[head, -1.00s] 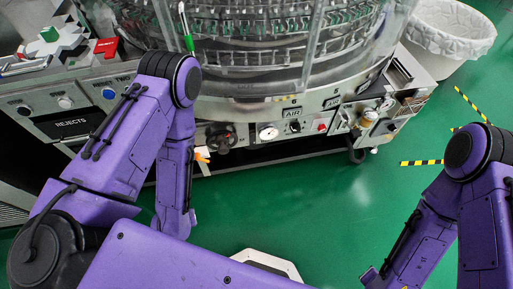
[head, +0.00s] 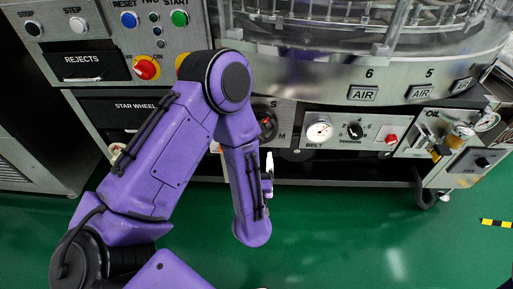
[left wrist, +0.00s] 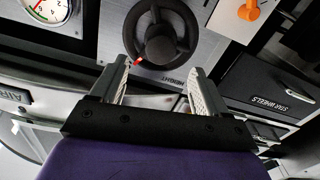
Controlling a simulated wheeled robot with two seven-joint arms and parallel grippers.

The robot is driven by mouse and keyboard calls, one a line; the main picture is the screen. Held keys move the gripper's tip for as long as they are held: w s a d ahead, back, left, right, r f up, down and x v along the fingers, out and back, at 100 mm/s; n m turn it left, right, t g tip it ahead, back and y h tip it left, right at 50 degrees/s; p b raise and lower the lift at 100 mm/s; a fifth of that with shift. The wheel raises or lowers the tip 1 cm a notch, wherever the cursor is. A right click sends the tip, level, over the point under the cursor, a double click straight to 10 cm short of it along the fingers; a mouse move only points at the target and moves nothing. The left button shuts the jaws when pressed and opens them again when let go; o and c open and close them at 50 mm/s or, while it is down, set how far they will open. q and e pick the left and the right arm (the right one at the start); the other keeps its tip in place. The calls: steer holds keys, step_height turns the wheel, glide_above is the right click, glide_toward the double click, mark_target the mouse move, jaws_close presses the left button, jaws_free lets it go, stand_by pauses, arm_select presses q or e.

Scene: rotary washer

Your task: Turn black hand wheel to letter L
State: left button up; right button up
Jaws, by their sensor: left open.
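The black hand wheel (left wrist: 160,38) is ahead of my open left gripper (left wrist: 160,82) in the left wrist view. A red mark (left wrist: 138,61) shows at its rim, beside the word HEIGHT. The gripper's two fingers are apart, below the wheel in that picture, with nothing between them. In the head view the wheel (head: 267,124) is partly hidden behind my left arm. The letters S and M show at its right side; letter L cannot be made out. My right gripper is out of view.
The belt gauge (head: 319,130), a black knob (head: 354,130) and a red button (head: 391,139) sit right of the wheel. An orange knob (left wrist: 251,10) and the star wheels drawer (left wrist: 270,85) are near it. Green floor (head: 340,235) is clear in front.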

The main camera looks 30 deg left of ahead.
arm_select(q)
steer(key=b+x, duration=0.1)
steer(key=x, duration=0.7)
steer(key=shift+w+a, duration=0.15)
steer(key=shift+a, duration=0.05)
